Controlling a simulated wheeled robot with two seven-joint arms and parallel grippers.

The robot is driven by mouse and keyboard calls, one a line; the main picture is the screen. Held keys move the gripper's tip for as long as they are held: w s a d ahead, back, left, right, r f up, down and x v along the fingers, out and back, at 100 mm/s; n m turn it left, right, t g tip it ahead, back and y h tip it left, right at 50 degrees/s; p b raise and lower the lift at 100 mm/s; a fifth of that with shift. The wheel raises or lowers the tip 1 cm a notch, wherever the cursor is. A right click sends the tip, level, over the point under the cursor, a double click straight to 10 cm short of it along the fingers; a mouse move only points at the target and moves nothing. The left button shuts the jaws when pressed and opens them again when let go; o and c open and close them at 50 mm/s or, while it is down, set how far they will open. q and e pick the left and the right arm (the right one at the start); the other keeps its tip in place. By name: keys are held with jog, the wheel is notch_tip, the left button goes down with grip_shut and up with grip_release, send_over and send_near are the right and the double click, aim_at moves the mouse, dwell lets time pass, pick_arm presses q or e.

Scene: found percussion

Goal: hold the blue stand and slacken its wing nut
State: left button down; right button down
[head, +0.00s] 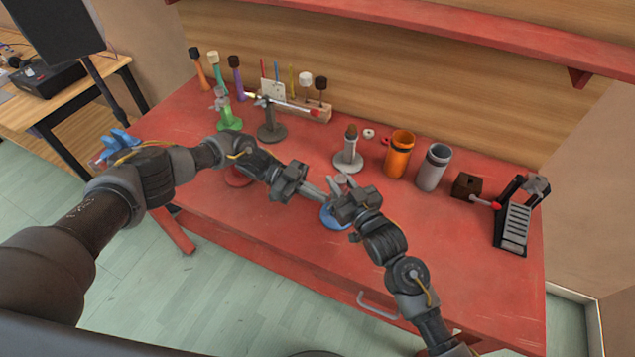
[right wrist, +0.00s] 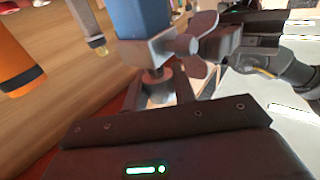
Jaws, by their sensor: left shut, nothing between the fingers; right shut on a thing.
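The blue stand's blue round base (head: 331,219) shows near the table's front edge, partly behind my right gripper (head: 339,184).
A green stand (head: 228,117), a dark grey stand (head: 271,128) and a pale grey stand (head: 348,158) stand behind. An orange cup (head: 399,157), a grey cup (head: 433,168), a brown block (head: 466,185) and a pedal (head: 514,222) are right. The front right tabletop is clear.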

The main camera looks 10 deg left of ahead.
pick_arm(q)
notch_tip(320, 180, up, 7)
dwell(0.3)
jog(key=shift+r, duration=0.1)
pick_arm(e)
jog(key=c, duration=1.1)
grip_release()
jog(key=shift+o, duration=0.2)
jog(key=shift+s, duration=0.1)
